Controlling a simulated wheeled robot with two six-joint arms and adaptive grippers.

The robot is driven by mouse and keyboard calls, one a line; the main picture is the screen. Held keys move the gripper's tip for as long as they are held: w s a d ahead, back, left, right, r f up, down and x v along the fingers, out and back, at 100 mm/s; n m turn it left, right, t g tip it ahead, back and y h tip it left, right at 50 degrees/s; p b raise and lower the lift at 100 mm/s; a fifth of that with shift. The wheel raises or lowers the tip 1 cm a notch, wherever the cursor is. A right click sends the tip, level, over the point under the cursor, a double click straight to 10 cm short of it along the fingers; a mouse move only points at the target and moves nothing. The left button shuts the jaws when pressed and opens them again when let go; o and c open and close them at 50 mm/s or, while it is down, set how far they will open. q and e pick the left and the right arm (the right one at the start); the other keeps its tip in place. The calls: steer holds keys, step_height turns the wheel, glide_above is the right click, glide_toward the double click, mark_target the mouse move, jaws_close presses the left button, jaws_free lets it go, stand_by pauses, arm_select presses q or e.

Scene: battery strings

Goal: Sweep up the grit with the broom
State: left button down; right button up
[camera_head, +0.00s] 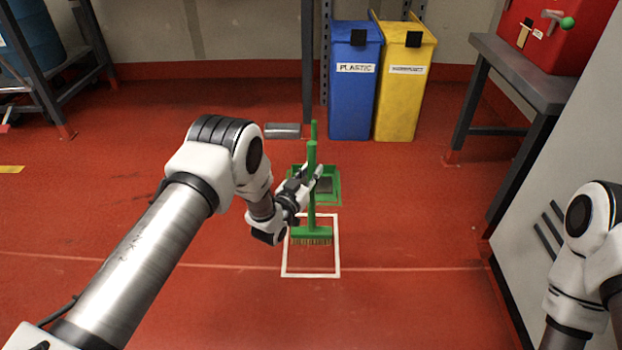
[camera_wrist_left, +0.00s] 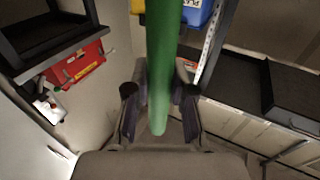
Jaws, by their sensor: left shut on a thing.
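The green broom (camera_head: 311,234) stands upright, its bristles down inside a white-outlined rectangle (camera_head: 338,250) on the red floor. In the left wrist view the green handle (camera_wrist_left: 163,60) runs between the two fingers of my left gripper (camera_wrist_left: 160,110). A green dustpan (camera_head: 333,198) stands on the floor just behind the broom, partly hidden by the gripper and handle. I cannot make out any grit. My right arm shows at the right edge, its gripper outside the picture.
A blue bin (camera_head: 351,100) marked PLASTIC and a yellow bin (camera_head: 405,105) stand at the back wall. A small grey object (camera_head: 282,131) lies behind the dustpan. A dark table (camera_head: 535,75) with a red box (camera_head: 555,40) stands right. The front floor is clear.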

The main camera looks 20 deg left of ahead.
steer(key=shift+f+b, duration=2)
steer(key=shift+f, duration=0.25)
arm_select(q)
steer(key=w+a, duration=0.3)
steer(key=w, duration=0.8)
steer(key=shift+a, duration=0.1)
